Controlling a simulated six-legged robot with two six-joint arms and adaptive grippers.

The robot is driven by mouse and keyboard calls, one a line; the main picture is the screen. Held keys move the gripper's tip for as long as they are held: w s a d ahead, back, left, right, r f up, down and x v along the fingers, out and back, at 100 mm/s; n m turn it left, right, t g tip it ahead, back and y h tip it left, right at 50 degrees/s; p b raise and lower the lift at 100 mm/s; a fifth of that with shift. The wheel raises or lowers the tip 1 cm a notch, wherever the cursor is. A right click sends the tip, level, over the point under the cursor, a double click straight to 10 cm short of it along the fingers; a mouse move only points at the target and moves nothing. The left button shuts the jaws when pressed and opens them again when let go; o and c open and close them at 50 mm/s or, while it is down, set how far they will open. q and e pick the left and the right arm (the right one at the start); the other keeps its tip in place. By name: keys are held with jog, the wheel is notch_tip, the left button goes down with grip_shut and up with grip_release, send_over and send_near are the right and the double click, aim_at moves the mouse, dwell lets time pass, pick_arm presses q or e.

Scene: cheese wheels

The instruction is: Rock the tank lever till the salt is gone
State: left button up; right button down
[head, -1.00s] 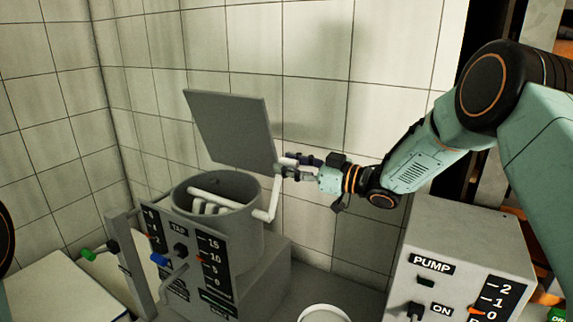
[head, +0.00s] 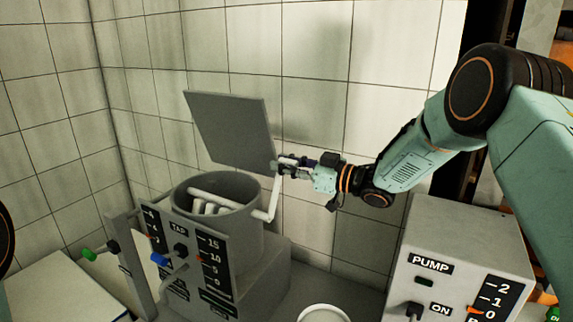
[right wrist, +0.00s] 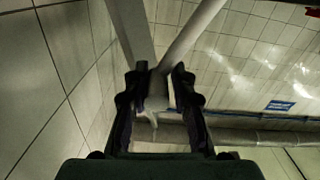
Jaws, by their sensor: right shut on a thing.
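The tank (head: 240,235) is a grey round vessel with its square lid (head: 230,130) standing open at the back. White bars or paddles (head: 210,205) show inside it; I cannot make out any salt. The white tank lever (head: 273,200) comes out of the tank's right side and bends upward. My right gripper (head: 284,165) is shut on the top of the lever, close to the lid's lower right corner. In the right wrist view, the lever (right wrist: 190,35) runs up from between the two dark fingers (right wrist: 160,90). My left gripper is out of the picture.
A panel (head: 190,255) with scales, a tap label and blue and green handles stands before the tank. A grey pump box (head: 450,235) with a switch stands at the right. A white round rim (head: 323,312) shows at the bottom. Tiled walls close off the back.

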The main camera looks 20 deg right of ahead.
jog(key=shift+r, duration=0.1)
dwell(0.5)
jog(key=s+a+n+b, duration=0.5)
jog(key=s+a+n, duration=0.3)
jog(key=shift+n+b, duration=0.35)
jog(key=shift+n, duration=0.05)
jog(key=shift+s+f, duration=0.1)
jog(key=shift+f, duration=0.15)
dwell(0.4)
jog(key=c, duration=1.5)
grip_release()
jog(key=shift+c, duration=0.2)
jog(key=o, duration=0.3)
jog(key=shift+o, duration=0.2)
